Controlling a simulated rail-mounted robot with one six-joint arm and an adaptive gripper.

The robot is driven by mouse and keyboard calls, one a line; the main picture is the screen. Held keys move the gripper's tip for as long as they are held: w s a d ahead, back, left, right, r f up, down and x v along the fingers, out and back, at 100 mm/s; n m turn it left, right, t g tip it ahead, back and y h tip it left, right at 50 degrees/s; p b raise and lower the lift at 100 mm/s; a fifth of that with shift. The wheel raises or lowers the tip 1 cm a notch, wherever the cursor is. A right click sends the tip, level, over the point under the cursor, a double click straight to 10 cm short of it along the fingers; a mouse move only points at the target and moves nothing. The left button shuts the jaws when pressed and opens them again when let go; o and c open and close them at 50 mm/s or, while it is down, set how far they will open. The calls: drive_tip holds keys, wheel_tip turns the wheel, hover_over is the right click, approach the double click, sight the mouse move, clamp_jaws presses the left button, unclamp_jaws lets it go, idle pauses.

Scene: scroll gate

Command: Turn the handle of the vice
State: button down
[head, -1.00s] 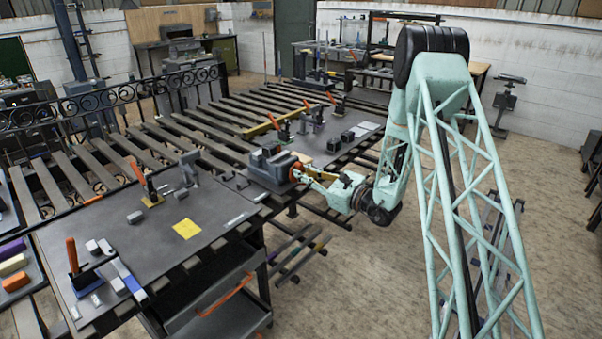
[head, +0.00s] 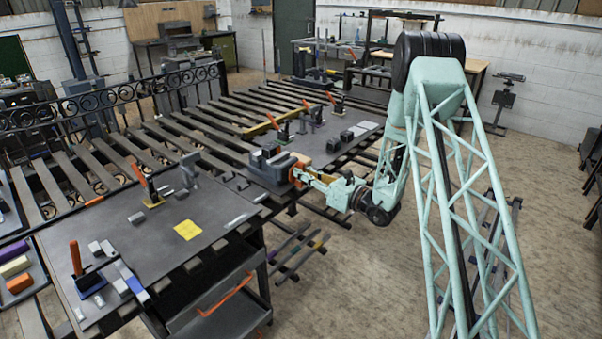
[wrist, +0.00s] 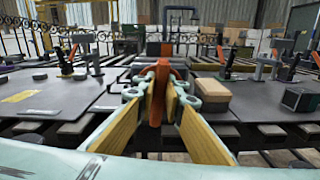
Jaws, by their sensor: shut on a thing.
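The grey vice (head: 268,166) stands at the near edge of the bench between the two dark plates in the head view. Its orange handle (head: 296,175) faces my arm, and it also shows upright in the wrist view (wrist: 178,68). My gripper (head: 307,179) reaches the handle from the right. In the wrist view my gripper (wrist: 161,92) has its yellow-padded fingers on either side of the handle, shut on it. The fingers hide part of the handle and most of the vice body in the wrist view.
A wooden block (wrist: 208,89) and a dark block (wrist: 296,99) sit right of the handle in the wrist view. Orange-handled clamps (head: 147,186) stand on the dark plates. A yellow sheet (head: 187,229) lies on the left plate. The floor right of the bench is open.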

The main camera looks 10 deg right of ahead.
drive_tip(key=shift+s+f, duration=0.1)
drive_tip(key=c, duration=2.7)
unclamp_jaws()
drive_tip(key=shift+d, duration=0.1)
drive_tip(key=shift+v, duration=5.95)
